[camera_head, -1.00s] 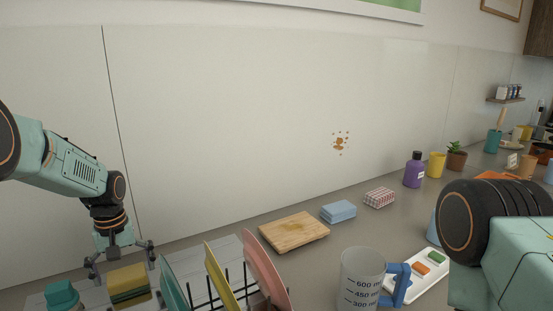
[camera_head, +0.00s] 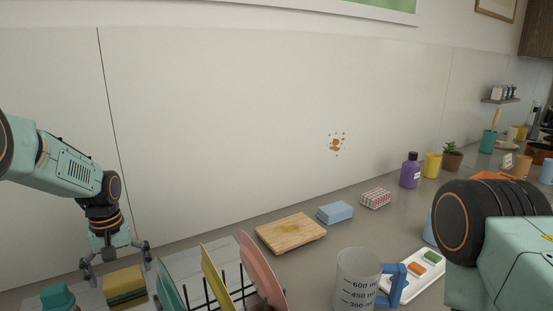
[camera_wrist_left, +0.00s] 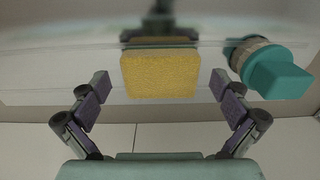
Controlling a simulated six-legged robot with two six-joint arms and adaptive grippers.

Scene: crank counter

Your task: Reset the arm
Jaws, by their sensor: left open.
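My left gripper (camera_head: 116,261) hangs fingers down at the left of the counter, open and empty. In the head view, a yellow sponge (camera_head: 125,285) with a dark layer lies just in front of it. In the left wrist view, the yellow sponge (camera_wrist_left: 160,75) shows ahead, between and beyond the open fingers (camera_wrist_left: 160,103). I cannot tell whether the fingers touch it. A teal-capped item (camera_head: 58,296) stands left of the sponge; it also shows at the right of the left wrist view (camera_wrist_left: 275,72). My right arm fills the lower right of the head view; its gripper is out of view.
A dish rack (camera_head: 215,290) with coloured plates stands right of the sponge. A wooden board (camera_head: 290,233), blue sponge (camera_head: 335,212), checked block (camera_head: 375,199), measuring jug (camera_head: 357,278) and white tray (camera_head: 428,287) lie farther right. The wall (camera_head: 230,130) has a brown stain.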

